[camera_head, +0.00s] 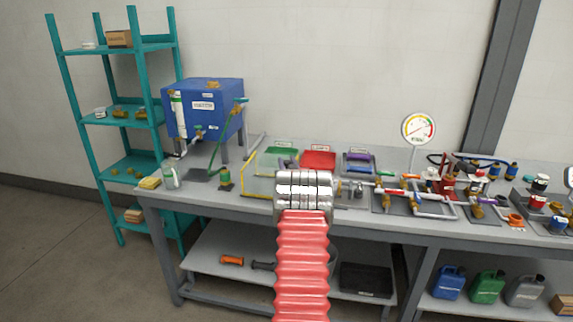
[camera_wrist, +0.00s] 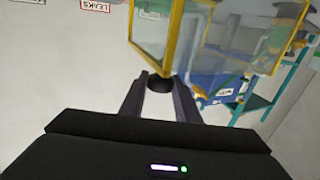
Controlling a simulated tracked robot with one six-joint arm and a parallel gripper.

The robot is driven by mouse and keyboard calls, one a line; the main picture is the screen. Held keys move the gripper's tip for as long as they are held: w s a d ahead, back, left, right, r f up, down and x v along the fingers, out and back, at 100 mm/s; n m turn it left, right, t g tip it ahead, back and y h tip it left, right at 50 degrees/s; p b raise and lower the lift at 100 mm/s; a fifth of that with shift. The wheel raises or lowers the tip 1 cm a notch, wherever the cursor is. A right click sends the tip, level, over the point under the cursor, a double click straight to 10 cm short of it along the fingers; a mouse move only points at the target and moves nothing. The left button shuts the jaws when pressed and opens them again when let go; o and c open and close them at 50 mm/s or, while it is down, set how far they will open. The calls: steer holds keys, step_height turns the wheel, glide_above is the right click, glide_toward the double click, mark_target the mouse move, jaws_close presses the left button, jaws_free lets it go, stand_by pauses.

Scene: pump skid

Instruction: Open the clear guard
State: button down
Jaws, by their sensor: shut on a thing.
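The clear guard (camera_head: 248,162) has yellow edges and stands on the bench top, left of my arm in the head view. My arm hides its right part there, and how far it stands open is hard to tell. In the wrist view its clear panes and yellow frame (camera_wrist: 172,38) fill the top middle, with a yellow corner just above the fingertips. My gripper (camera_wrist: 160,87) is shut on a small dark knob (camera_wrist: 159,82) at that corner.
Green and red trays (camera_head: 319,159) lie behind the guard on the bench (camera_head: 220,205). A blue tank (camera_head: 205,110) stands to the left, near a teal shelf (camera_head: 158,110). Pipework (camera_head: 410,197) and a round gauge (camera_head: 418,128) are close on the right.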

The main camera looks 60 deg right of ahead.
steer(key=shift+s+d+r, duration=0.15)
steer(key=shift+s, duration=0.05)
steer(key=c, duration=1.8)
jaws_free()
steer(key=o, duration=0.5)
steer(key=shift+c, duration=0.2)
steer(key=v, duration=1.3)
steer(key=shift+s+a, duration=0.25)
steer(key=shift+a, duration=0.05)
